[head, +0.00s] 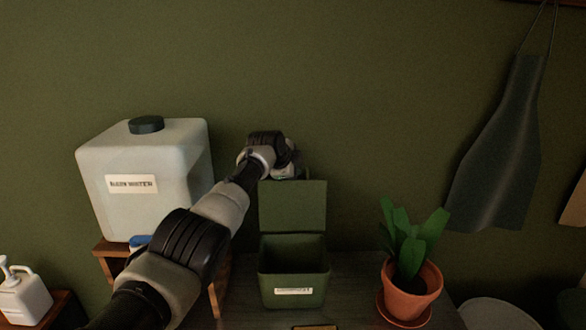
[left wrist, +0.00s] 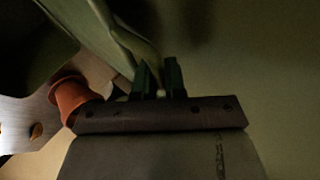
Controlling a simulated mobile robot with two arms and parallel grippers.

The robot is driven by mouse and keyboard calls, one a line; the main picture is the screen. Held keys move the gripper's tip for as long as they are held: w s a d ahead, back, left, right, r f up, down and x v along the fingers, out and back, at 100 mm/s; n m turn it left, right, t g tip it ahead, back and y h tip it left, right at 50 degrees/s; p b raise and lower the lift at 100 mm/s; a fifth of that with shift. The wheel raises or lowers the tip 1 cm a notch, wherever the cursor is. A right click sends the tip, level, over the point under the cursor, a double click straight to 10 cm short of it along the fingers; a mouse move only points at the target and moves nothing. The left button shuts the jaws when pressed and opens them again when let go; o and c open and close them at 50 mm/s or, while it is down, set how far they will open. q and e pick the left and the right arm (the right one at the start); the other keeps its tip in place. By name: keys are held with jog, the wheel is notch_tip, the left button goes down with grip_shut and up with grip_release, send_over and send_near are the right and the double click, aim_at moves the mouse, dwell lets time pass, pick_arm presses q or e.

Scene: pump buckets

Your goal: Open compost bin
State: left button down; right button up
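The compost bin (head: 293,287) is a green box with a pale label, standing on the dark bench. Its lid (head: 293,206) stands upright at the back, and the bin's mouth is open to view. My left arm reaches across from the lower left. My left gripper (head: 290,172) is at the top edge of the upright lid, partly hidden in the head view. In the left wrist view its two dark fingers (left wrist: 160,80) are a little apart, beside a pale greenish edge. I cannot tell whether they grip it. My right gripper is not in view.
A large pale water container (head: 150,190) stands on a wooden stand left of the bin. A potted plant (head: 410,290) in terracotta stands to the right. A white pump bottle (head: 24,298) is at far left. A dark apron (head: 497,150) hangs on the wall.

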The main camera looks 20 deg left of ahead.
pick_arm(q)
jog(key=c, duration=1.2)
grip_release()
jog(key=shift+s, duration=0.1)
jog(key=shift+s+a+r+b, duration=0.1)
jog(key=shift+r+b, duration=0.05)
jog(key=shift+b, duration=0.2)
jog(key=shift+s+a+r+b, duration=0.15)
jog(key=shift+s+r+b, duration=0.2)
jog(key=shift+s+r, duration=0.15)
jog(key=b+v, duration=0.3)
jog(key=v, duration=0.6)
